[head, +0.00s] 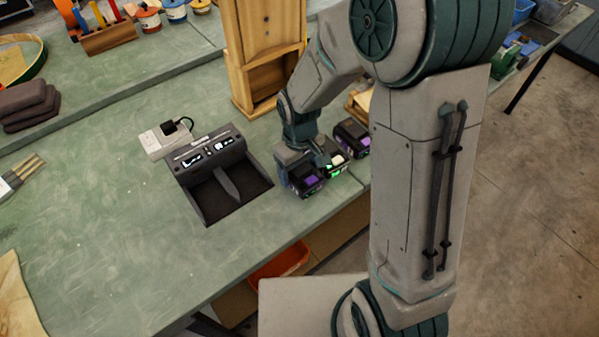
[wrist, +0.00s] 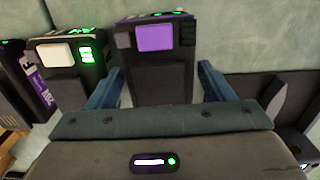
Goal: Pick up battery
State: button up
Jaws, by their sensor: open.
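A black battery with a purple label (wrist: 154,50) stands in the middle of the wrist view, between the two blue-green fingers of my gripper (wrist: 157,84). The fingers are open, one on each side of it; I cannot tell whether either touches it. In the head view this battery (head: 305,179) is near the bench's front edge, partly hidden by my gripper (head: 310,164) above it. A second battery with a white label and green lights (wrist: 65,58) stands close on its left in the wrist view. A third battery with a purple label (head: 352,137) is farther right in the head view.
A dark charger dock (head: 196,207) with lit displays sits left of the batteries in the head view. A white power block (head: 165,140) lies behind it. A wooden cabinet (head: 243,70) stands behind my gripper.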

aim_at(300, 166)
jog(key=c, duration=1)
jog(key=shift+c, duration=0.2)
jog(key=shift+r, duration=0.1)
jog(key=shift+w+r, duration=0.1)
jog(key=shift+r, duration=0.3)
notch_tip(300, 166, up, 4)
jog(key=shift+d+f, duration=0.1)
jog(key=shift+f, duration=0.15)
jog(key=d+r+b, duration=0.1)
jog(key=d+r, duration=0.5)
jog(key=d, duration=0.5)
jog(key=shift+s+d+r, duration=0.2)
jog(key=shift+s+r, duration=0.05)
jog(key=shift+s, duration=0.15)
